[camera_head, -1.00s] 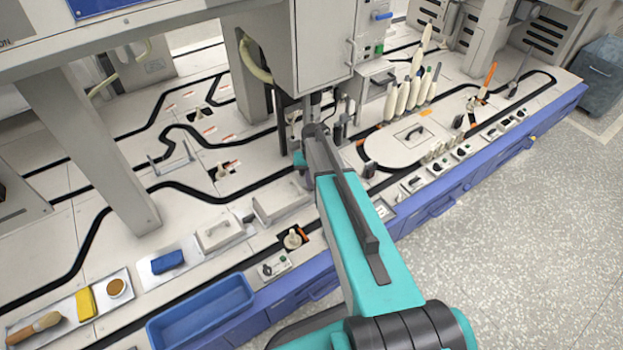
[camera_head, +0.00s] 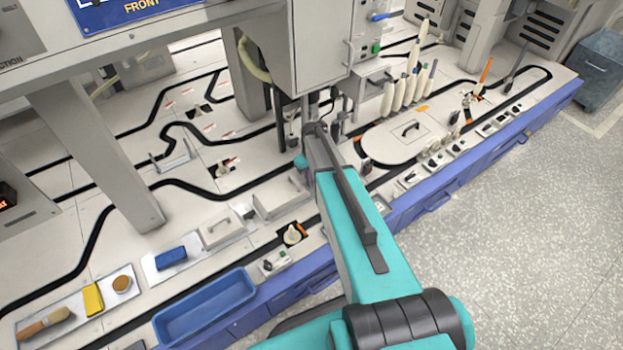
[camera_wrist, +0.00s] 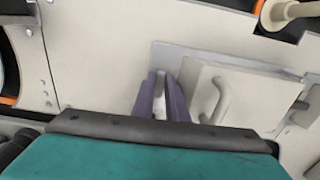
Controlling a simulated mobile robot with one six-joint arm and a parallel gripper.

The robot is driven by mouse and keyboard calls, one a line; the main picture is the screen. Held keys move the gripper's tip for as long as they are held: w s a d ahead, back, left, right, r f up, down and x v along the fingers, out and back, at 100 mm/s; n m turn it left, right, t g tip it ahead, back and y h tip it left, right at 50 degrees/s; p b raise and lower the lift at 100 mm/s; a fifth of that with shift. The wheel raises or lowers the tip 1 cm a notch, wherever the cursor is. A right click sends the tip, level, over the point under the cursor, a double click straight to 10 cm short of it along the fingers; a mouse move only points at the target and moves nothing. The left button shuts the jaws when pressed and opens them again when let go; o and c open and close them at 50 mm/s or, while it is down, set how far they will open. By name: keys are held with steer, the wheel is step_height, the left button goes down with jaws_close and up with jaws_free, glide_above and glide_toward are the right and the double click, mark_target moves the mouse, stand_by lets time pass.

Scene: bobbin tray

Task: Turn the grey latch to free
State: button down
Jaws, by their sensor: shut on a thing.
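In the wrist view my gripper (camera_wrist: 162,98) has its two purple-grey fingers close together, shut on a small pale grey piece between them. This piece appears to be the grey latch (camera_wrist: 160,110); the fingers hide most of it, so its angle cannot be read. It is at the left end of a grey plate, just left of a pale box (camera_wrist: 245,85) with a bar handle. In the head view my arm runs up the middle and hides the fingertips and the latch.
A blue tray (camera_head: 205,306) stands at the bench's front edge, with a brush (camera_head: 45,322), yellow block (camera_head: 93,299) and blue block (camera_head: 171,258) nearby. A grey cabinet (camera_head: 322,45) hangs close above my arm's end. Several cream bobbins (camera_head: 398,97) stand to the right.

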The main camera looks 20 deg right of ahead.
steer(key=shift+w, duration=0.1)
steer(key=c, duration=1.8)
jaws_free()
steer(key=shift+o, duration=0.2)
steer(key=shift+r, duration=0.15)
step_height(320, 180, up, 14)
steer(key=p, duration=0.1)
steer(key=shift+f, duration=0.2)
steer(key=shift+s, duration=0.2)
